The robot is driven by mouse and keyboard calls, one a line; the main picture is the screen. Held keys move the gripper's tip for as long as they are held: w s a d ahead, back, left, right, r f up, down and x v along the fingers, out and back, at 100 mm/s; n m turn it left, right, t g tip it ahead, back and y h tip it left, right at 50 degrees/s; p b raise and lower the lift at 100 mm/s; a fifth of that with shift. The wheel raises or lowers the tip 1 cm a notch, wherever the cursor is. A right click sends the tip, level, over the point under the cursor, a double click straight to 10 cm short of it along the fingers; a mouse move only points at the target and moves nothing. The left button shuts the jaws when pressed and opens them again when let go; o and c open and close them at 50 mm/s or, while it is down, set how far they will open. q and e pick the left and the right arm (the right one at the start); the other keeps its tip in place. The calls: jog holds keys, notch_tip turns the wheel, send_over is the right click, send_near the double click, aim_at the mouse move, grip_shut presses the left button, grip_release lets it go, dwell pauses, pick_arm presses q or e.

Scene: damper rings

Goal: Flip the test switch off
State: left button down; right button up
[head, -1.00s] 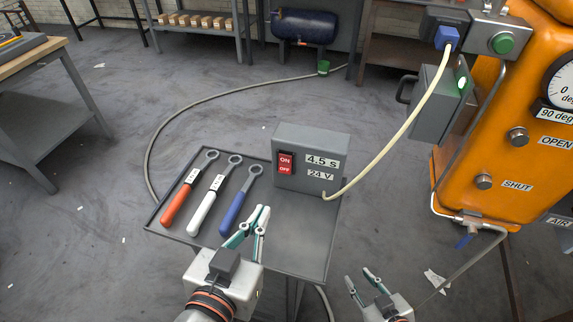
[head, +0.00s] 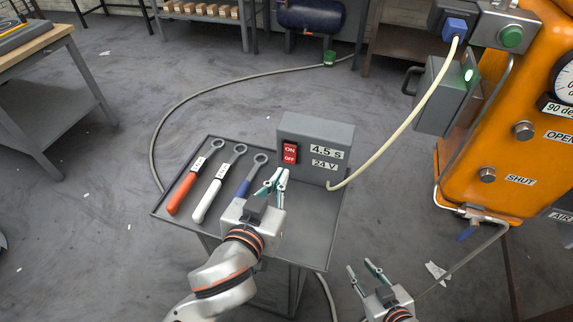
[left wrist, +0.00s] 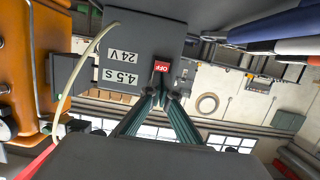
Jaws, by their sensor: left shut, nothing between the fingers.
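The test switch (head: 290,152) is a red rocker marked ON above OFF on the front of a grey box (head: 335,138) labelled 4.5 s and 24 V. The box stands at the back of the grey tray table. My left gripper (head: 279,176) is shut and empty, in front of and a little below the switch. In the left wrist view, upside down, its fingertips (left wrist: 163,93) are close to the switch (left wrist: 161,67); OFF shows and the ON half is hidden. Contact cannot be told. My right gripper (head: 361,268) is open and empty, right of the table.
Red, white and blue handled wrenches lie on the tray (head: 317,235), left of the box; my left gripper covers part of the blue one (head: 244,188). A pale cable (head: 405,128) runs from the box to a blue plug (head: 455,27). An orange machine (head: 500,150) stands at right.

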aim_at(291, 160)
pick_arm(q)
jog(key=shift+x, duration=2.4)
